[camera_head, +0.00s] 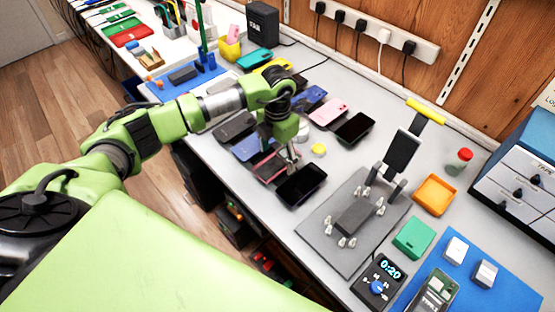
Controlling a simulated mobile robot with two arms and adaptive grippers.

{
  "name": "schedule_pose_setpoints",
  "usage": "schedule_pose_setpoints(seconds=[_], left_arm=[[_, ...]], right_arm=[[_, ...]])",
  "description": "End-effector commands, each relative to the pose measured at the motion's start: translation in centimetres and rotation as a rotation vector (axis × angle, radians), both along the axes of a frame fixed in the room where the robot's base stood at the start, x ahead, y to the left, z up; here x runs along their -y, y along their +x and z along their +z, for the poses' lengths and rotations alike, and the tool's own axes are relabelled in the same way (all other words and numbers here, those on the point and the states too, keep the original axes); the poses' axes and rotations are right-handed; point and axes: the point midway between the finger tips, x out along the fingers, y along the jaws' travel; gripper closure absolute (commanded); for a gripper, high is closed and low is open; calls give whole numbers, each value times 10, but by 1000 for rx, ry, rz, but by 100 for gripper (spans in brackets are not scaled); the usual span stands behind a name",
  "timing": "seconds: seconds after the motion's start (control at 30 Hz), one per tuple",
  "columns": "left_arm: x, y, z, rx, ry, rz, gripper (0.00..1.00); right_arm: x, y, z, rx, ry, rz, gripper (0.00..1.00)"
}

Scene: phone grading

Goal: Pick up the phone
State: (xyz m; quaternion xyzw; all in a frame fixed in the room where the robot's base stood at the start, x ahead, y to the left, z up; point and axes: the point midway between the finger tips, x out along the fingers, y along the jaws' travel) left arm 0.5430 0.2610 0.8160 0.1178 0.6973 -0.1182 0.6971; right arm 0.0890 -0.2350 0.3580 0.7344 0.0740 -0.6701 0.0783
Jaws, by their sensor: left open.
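Several phones lie on the white workbench (330,80). A black phone (301,185) lies near the front edge, with my left gripper (291,165) just above its upper left side. The gripper points down and is open. I cannot tell whether its fingers touch a phone. A dark phone with a reddish edge (268,167) lies left of the fingers, partly hidden by them. A blue phone (250,147), a dark grey phone (235,126), a pink phone (328,111) and another black phone (354,128) lie around it. My right gripper is out of view.
A grey fixture plate (325,220) with a dark block and clamps is right of the phones. Beyond are an orange tray (435,194), a green tray (413,237), a timer (378,281) and a blue mat (500,290). A power strip (365,30) runs along the wall.

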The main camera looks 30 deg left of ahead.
Motion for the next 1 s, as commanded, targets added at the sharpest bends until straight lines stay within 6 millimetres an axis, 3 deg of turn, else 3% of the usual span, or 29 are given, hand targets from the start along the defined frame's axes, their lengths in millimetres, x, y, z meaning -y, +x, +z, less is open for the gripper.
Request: schedule_pose_setpoints(seconds=[0.27,0.43,0.47,0.83,1.0], left_arm=[[0,0,-5,0,0,-1,32],[0,0,-5,0,0,0,74],[0,0,-5,0,0,0,76],[0,1,-2,2,0,0,76],[0,1,10,4,1,0,76]], right_arm=[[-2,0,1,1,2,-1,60],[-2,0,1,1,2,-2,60],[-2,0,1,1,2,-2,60],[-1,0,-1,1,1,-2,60],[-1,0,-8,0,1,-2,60]])
